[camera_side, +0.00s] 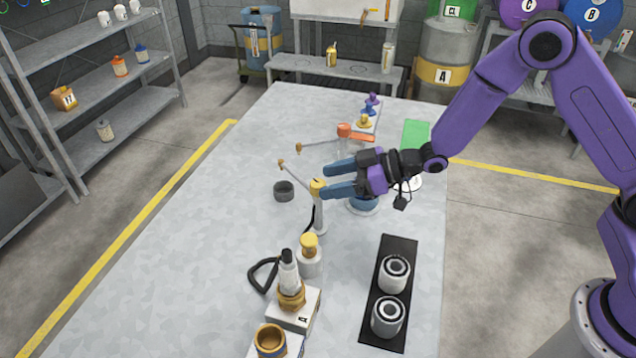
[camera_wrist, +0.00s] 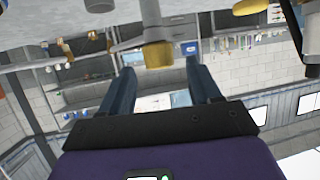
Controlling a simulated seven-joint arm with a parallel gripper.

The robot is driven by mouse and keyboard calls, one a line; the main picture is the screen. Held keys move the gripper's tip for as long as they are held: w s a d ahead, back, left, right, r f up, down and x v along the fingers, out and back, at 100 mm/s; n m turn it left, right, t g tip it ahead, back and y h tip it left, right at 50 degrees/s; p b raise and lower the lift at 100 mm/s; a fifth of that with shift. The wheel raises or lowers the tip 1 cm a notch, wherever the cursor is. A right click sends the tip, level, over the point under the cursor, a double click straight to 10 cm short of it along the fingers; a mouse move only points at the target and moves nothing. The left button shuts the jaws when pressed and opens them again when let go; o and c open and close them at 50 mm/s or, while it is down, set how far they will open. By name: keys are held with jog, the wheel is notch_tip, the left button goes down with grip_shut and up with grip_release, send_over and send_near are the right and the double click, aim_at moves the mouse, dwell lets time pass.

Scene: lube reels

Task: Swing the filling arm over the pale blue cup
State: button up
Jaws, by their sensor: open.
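A pale post with a yellow cap (camera_side: 318,187) stands on the table, and a thin arm (camera_side: 298,175) with a brown tip runs from it to the back left. A second thin arm (camera_side: 320,143) runs left from an orange-topped post (camera_side: 345,131). My gripper (camera_side: 325,179) is open, its blue fingers at the yellow cap. In the wrist view the yellow cap (camera_wrist: 158,54) shows between the fingertips (camera_wrist: 160,67). A blue round thing (camera_side: 362,205) on a pale base sits below my gripper, partly hidden; I cannot tell if it is the pale blue cup.
A dark grey cup (camera_side: 284,191) stands left of the post. A yellow-topped bottle (camera_side: 309,256) and a brass-based fitting (camera_side: 291,285) stand nearer the front. A black tray (camera_side: 398,252) holds two cylinders at right. The table's left side is clear.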

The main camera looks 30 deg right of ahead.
aim_at(321, 183)
jog(key=shift+x, duration=1.9)
grip_shut()
